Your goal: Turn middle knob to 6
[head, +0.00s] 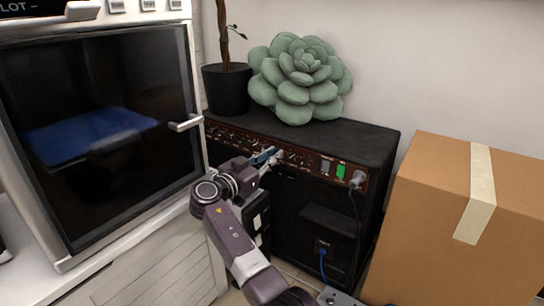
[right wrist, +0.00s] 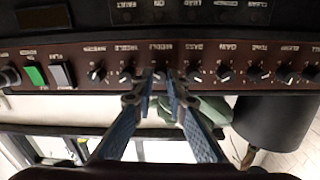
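The black amplifier (head: 345,150) has a dark red control panel with a row of black knobs along its upper front. My right gripper (head: 272,158) reaches this panel in the head view and covers part of the row. In the right wrist view, where the panel lettering is upside down, the two blue fingers (right wrist: 160,78) come together around the middle knob (right wrist: 159,74), at the label that reads MIDDLE. The tips appear to press on both its sides. They hide much of this knob, and its pointer setting cannot be read. My left gripper is not seen.
Neighbouring knobs (right wrist: 193,76) sit close on both sides. A green switch (head: 341,171) and a plugged cable (head: 357,178) are at the panel's right end. A succulent (head: 300,75) and a plant pot (head: 227,90) stand on top. A cardboard box (head: 430,220) stands right, a glass-doored machine (head: 110,130) left.

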